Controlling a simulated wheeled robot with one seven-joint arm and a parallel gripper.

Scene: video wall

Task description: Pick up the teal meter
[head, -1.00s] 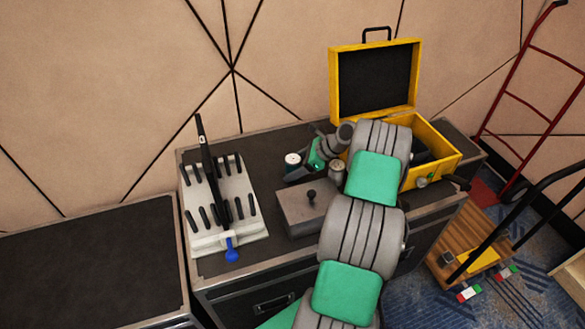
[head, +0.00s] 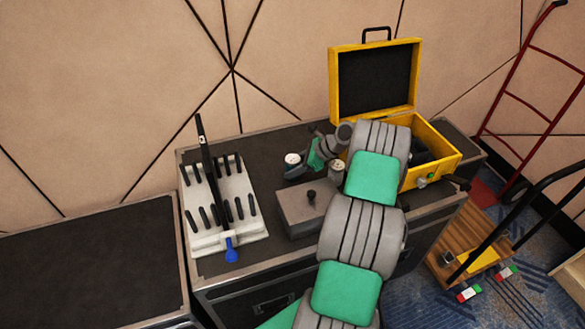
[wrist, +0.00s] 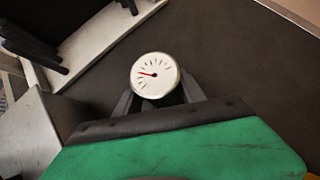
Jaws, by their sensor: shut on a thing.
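The teal meter (head: 292,159) has a round white dial and a darker body; it is small in the head view, at the back of the black case top. In the wrist view its dial (wrist: 155,72) faces the camera, with a red needle and black marks. My gripper (wrist: 158,100) is shut on the meter, with a finger on each side of its body just below the dial. In the head view my gripper (head: 297,172) is partly hidden by my arm. The meter's lower body is mostly hidden, and I cannot tell whether it touches the case top.
A pale rack (head: 225,235) with black upright pegs stands left of the meter. A grey box with a black knob (head: 302,212) is in front. A small round-topped thing (head: 338,167) stands to the right, near the open yellow case (head: 447,160). Bare dark surface lies behind the meter.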

